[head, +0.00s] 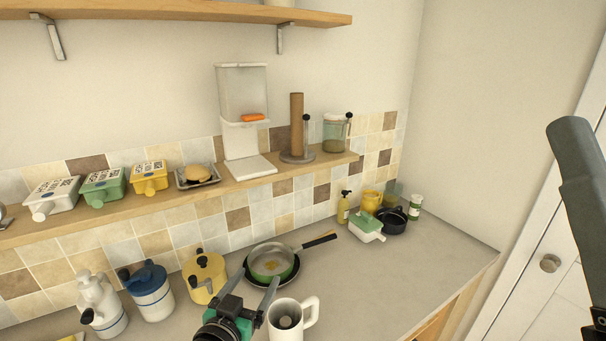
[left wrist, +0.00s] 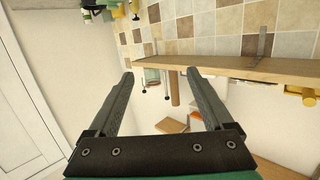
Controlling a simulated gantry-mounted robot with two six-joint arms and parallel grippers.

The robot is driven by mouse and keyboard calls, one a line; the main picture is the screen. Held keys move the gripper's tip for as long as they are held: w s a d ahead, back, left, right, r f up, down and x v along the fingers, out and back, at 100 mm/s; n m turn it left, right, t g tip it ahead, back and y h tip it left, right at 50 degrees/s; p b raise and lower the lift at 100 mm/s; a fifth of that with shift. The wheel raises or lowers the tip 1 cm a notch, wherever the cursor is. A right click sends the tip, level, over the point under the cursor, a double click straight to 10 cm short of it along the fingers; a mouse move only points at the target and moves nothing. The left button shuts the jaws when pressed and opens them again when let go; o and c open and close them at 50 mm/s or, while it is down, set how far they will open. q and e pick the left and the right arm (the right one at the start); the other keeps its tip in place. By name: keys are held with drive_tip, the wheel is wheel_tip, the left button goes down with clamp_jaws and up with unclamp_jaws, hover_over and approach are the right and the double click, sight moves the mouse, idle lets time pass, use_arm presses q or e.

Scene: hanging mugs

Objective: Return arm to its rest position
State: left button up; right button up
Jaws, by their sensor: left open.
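My left gripper (head: 261,273) is at the bottom centre of the head view, above the front of the counter. Its two dark fingers are spread. In the left wrist view the fingers (left wrist: 159,74) are also apart, with nothing gripped between them. A white mug (head: 309,311) stands upright just right of the gripper, handle to the right; its lower part is cut off by the frame. A yellow mug (head: 371,199) is at the back right of the counter. My right gripper is not in view; a dark grey link at the right edge seems to be my right arm.
A pan (head: 271,262), a yellow pot (head: 204,274) and a blue-lidded pot (head: 149,289) stand around the left gripper. The counter (head: 400,270) is clear at front right.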

use_arm(q)
drive_tip(key=s+a+r+t, duration=0.2)
drive_tip(key=r, duration=0.6)
drive_tip(key=s+a+r+t, duration=0.1)
drive_tip(key=r+t, duration=0.1)
drive_tip(key=r, duration=0.6)
drive_tip(key=s+a+r+n+t, duration=0.1)
drive_tip(key=s+r+t, duration=0.3)
drive_tip(key=s+r, duration=0.6)
drive_tip(key=s+a+r+n+t+y, duration=0.1)
drive_tip(key=s+a+r+t, duration=0.2)
drive_tip(key=s+r, duration=0.7)
drive_tip(key=shift+a+r+t+y, duration=0.15)
drive_tip(key=shift+a+t+y, duration=0.15)
drive_tip(key=shift+t, duration=0.1)
